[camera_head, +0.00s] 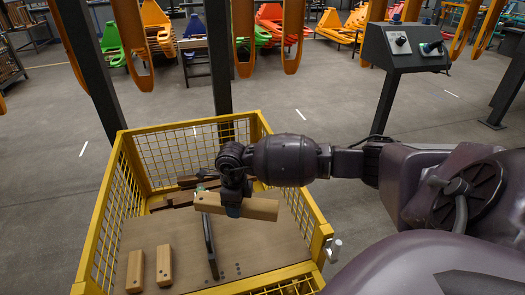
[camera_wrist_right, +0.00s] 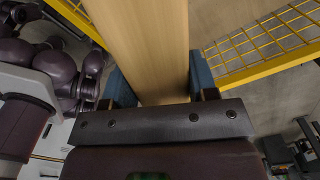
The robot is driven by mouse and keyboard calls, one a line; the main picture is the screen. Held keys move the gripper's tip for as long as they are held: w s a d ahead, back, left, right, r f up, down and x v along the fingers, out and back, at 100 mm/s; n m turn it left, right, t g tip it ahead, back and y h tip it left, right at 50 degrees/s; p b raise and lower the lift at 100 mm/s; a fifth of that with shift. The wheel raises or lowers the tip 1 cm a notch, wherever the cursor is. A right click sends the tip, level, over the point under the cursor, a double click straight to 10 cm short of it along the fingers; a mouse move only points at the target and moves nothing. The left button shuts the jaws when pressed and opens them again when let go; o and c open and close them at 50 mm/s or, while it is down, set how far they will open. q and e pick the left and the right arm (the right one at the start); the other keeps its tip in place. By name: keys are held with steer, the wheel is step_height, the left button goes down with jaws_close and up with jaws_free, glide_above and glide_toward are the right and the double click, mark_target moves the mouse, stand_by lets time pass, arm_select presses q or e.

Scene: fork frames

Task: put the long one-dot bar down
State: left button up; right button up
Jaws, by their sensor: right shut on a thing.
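A long pale wooden bar (camera_head: 262,208) is held crosswise in my right gripper (camera_head: 234,206), above the yellow mesh crate (camera_head: 322,232). In the right wrist view the bar (camera_wrist_right: 145,45) lies between the two blue finger pads and runs away from the palm. I cannot make out a dot on it. My right gripper is shut on it, and the bar looks clear of the panel below. Two shorter wooden bars (camera_head: 135,271) (camera_head: 164,265) lie apart from each other at the crate's front left. My left gripper is not in view.
A brown panel (camera_head: 190,235) with small dark dots covers the crate's front part. Dark brown bars (camera_head: 185,195) lie behind. A control stand (camera_head: 405,50) and grey posts stand beyond.

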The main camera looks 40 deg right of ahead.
steer(key=w+d+f+m+b, duration=0.35)
steer(key=d+f+m, duration=0.3)
steer(key=m, duration=0.55)
steer(key=m+b, duration=0.5)
steer(key=m, duration=0.9)
glide_above(265, 232)
step_height(265, 232, down, 5)
step_height(265, 232, down, 15)
steer(key=b, duration=0.5)
steer(key=shift+s+b, duration=0.15)
steer(key=shift+b, duration=0.25)
steer(key=shift+f, duration=0.45)
step_height(265, 232, down, 4)
steer(key=shift+b, duration=1.05)
steer(key=shift+f, duration=0.2)
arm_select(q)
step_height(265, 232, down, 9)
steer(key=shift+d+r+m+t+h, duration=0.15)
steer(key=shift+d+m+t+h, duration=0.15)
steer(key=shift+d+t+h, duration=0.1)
arm_select(e)
steer(key=shift+r, duration=0.15)
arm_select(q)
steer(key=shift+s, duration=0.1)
